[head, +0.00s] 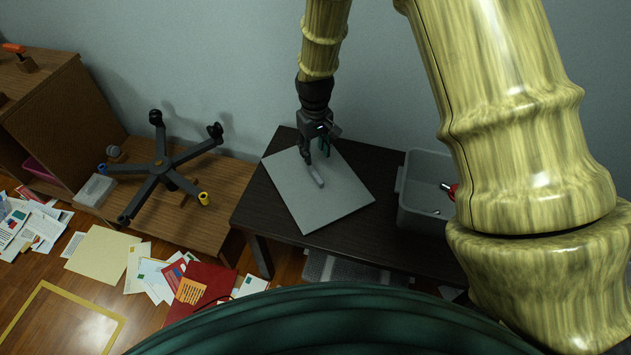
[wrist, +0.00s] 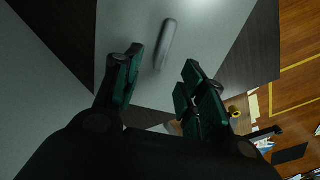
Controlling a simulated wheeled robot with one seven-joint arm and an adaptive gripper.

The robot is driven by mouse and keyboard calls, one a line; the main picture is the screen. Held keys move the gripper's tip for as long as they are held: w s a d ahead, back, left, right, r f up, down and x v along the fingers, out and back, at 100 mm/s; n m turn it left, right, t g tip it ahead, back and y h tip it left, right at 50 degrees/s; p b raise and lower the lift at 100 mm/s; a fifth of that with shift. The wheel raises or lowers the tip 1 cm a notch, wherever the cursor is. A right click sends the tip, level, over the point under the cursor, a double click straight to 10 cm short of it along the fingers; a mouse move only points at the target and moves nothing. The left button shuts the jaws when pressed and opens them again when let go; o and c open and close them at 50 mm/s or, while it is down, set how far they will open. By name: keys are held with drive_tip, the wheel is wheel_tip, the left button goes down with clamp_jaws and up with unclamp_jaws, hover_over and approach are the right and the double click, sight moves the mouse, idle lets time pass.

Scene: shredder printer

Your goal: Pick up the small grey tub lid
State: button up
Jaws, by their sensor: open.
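The grey tub lid (head: 305,208) is a flat pale panel lying on the dark table, with a short grey bar-shaped handle (head: 317,178) on top. My gripper (head: 316,157) is low over the lid's far half, just behind the handle in the head view. In the wrist view my gripper (wrist: 162,60) has its fingers apart, with the handle (wrist: 167,42) ahead of and between the fingertips. The lid (wrist: 205,30) fills the upper middle there. The fingers are empty. I cannot tell how high the fingertips are above the lid.
A grey tub (head: 415,190) stands right of the lid on the dark table (head: 250,205), with a red item inside. An upturned chair base (head: 163,168) lies on a low wooden surface at left. Papers (head: 150,272) litter the floor. The wall is close behind the table.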

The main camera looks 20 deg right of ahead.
sight(316, 173)
wheel_tip(316, 173, down, 4)
drive_tip(key=f, duration=0.2)
drive_tip(key=s+f, duration=0.1)
drive_tip(key=f, duration=0.1)
drive_tip(key=shift+s+f, duration=0.1)
drive_tip(key=shift+s, duration=0.05)
drive_tip(key=shift+f, duration=0.5)
clamp_jaws()
